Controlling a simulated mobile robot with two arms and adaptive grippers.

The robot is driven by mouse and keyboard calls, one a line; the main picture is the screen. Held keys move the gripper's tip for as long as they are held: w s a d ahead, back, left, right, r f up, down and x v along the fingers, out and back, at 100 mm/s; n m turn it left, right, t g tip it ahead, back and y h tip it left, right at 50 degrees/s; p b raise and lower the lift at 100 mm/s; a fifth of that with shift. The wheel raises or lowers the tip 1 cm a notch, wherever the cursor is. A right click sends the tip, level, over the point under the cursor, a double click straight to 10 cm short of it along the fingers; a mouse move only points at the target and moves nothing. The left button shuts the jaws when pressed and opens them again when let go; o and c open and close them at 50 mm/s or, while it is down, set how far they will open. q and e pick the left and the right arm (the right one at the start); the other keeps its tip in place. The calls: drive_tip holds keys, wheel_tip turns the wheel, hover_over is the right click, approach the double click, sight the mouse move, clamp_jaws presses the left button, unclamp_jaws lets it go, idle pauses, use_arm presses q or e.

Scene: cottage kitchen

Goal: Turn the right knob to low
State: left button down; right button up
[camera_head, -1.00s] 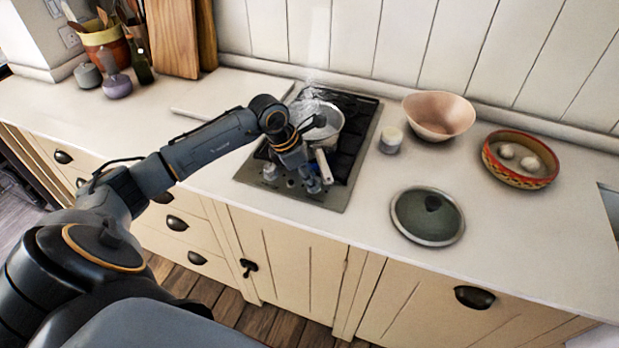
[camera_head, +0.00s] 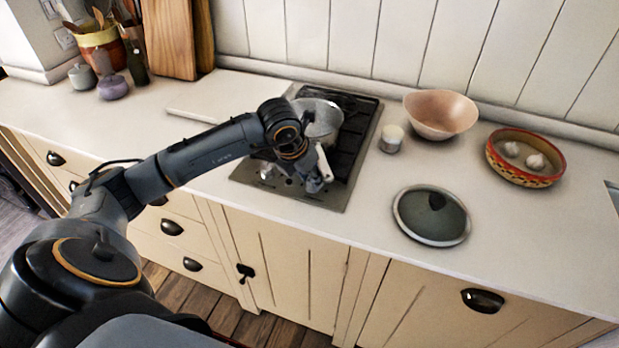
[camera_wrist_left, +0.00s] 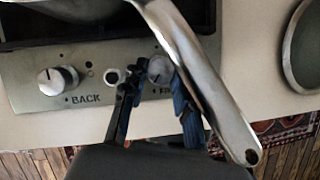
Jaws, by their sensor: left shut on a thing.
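The hob (camera_head: 335,200) is set in the counter with its control panel (camera_wrist_left: 90,65) at the front edge. The right knob (camera_wrist_left: 158,68), silver, is partly hidden by my fingers; its label is half covered. My left gripper (camera_wrist_left: 154,82) has one blue-padded finger on each side of it and is shut on it; the knob's exact setting is unclear. In the head view my left gripper (camera_head: 314,182) hides this knob. The left knob (camera_wrist_left: 57,80), labelled BACK, stands free. My right gripper is not in view.
A metal pot (camera_head: 324,120) sits on the hob. Its long handle (camera_wrist_left: 205,80) passes close beside my right-hand finger in the wrist view. A lid (camera_head: 431,216), a jar (camera_head: 391,138), a pink bowl (camera_head: 440,113) and a patterned bowl (camera_head: 525,160) stand to the right.

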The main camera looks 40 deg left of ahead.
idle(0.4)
use_arm(q)
drive_tip(key=c, duration=1)
unclamp_jaws()
